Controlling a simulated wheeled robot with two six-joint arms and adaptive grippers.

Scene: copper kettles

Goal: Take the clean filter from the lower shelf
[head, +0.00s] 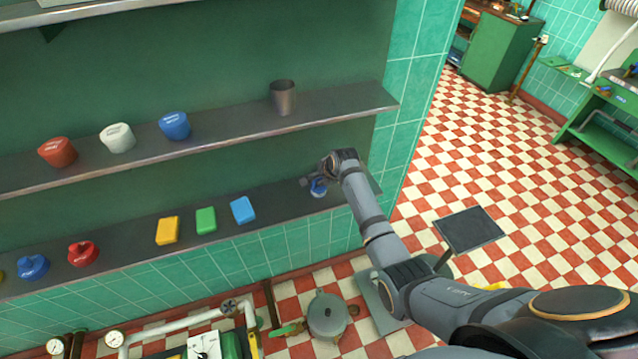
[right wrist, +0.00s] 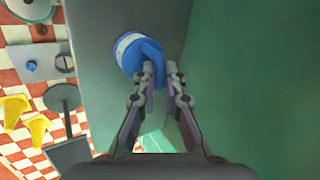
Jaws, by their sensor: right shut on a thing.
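The filter (head: 318,190) is a small round blue piece with a white band, at the right end of the lower shelf (head: 282,210). In the right wrist view the filter (right wrist: 127,48) shows its white band at left and a blue raised part between my fingertips. My right gripper (head: 313,182) is shut on that blue part; its fingers (right wrist: 160,72) also show in the right wrist view. The gripper partly hides the filter in the head view. I cannot tell whether the filter touches the shelf. My left gripper is not in view.
Blue (head: 242,210), green (head: 206,220) and yellow (head: 168,231) blocks, a red piece (head: 83,254) and a blue piece (head: 33,267) lie further left on the lower shelf. The upper shelf (head: 235,125) above holds a metal cup (head: 283,98). A pot (head: 328,316) stands below.

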